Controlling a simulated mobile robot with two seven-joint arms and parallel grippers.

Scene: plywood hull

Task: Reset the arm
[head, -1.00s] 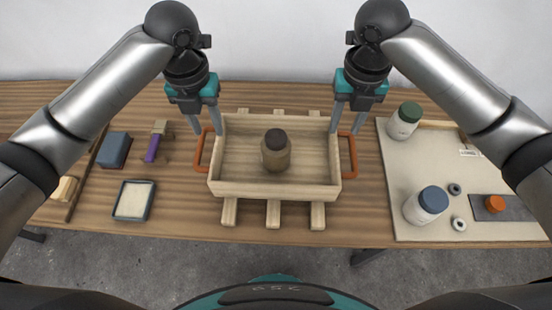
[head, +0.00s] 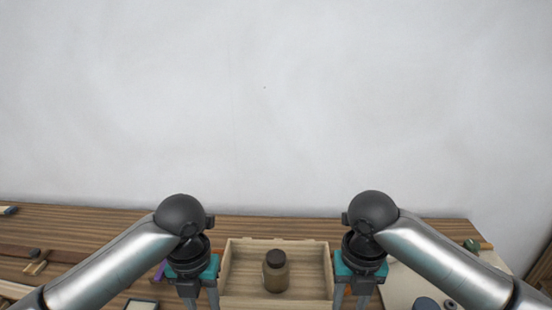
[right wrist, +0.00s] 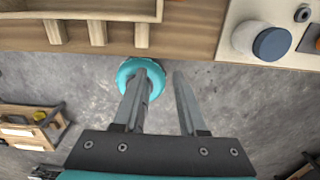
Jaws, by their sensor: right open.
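My left gripper (head: 202,301) is at the bottom of the head view, beside the left end of a wooden tray (head: 326,268). Its fingers stand apart with nothing seen between them, and the tips are cut off by the frame edge. My right gripper (head: 350,300) is beside the tray's right end. In the right wrist view the right gripper (right wrist: 162,75) is open and empty, over grey floor in front of the table edge. A brown jar with a dark lid (head: 276,272) stands upright in the tray.
The wooden table (head: 95,222) runs along a bare wall. A pale board (head: 403,290) lies at right; a white jar with a blue lid (right wrist: 262,42) shows in the right wrist view. A shelf with small items (right wrist: 30,125) stands at left there.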

